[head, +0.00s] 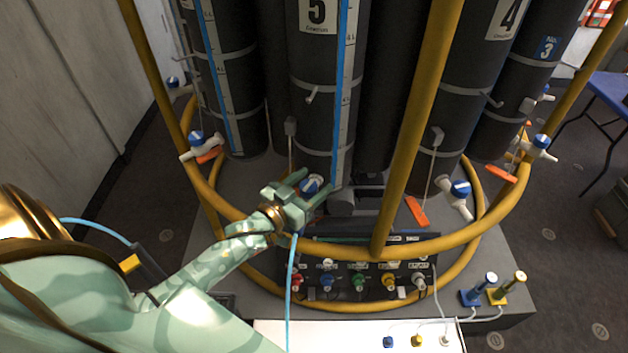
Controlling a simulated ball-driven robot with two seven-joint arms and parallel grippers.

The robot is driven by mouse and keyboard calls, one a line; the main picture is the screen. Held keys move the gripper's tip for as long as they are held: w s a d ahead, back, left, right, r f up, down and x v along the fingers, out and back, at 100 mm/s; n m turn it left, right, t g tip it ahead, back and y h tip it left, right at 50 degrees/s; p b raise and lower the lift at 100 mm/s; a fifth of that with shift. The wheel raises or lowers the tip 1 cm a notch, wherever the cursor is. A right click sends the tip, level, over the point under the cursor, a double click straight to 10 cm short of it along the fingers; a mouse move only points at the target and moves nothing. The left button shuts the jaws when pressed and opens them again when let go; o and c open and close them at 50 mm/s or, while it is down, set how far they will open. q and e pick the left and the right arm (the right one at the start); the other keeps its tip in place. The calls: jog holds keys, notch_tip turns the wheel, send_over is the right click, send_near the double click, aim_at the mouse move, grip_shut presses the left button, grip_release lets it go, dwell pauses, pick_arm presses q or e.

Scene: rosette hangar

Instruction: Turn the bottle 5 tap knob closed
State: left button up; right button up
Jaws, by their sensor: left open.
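Bottle 5 (316,100) is the dark cylinder with the white "5" label at the top centre. Its tap knob (312,184), blue and white, shows low in front of it. My left gripper (308,187) is open, with its fingers on either side of the knob. The fingers hide part of the knob and the tap body, and I cannot tell whether they touch it. My right gripper is not in view.
A yellow tube rail (350,252) rings the bottles, and a yellow upright (415,130) stands right of the gripper. A panel of coloured connectors (357,283) sits below. Other taps (459,190) stick out at both sides. A white surface (330,338) lies in front.

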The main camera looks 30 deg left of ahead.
pick_arm(q)
jog(key=shift+w+d, duration=0.1)
jog(key=shift+w, duration=0.6)
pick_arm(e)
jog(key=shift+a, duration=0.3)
pick_arm(q)
jog(key=c, duration=1)
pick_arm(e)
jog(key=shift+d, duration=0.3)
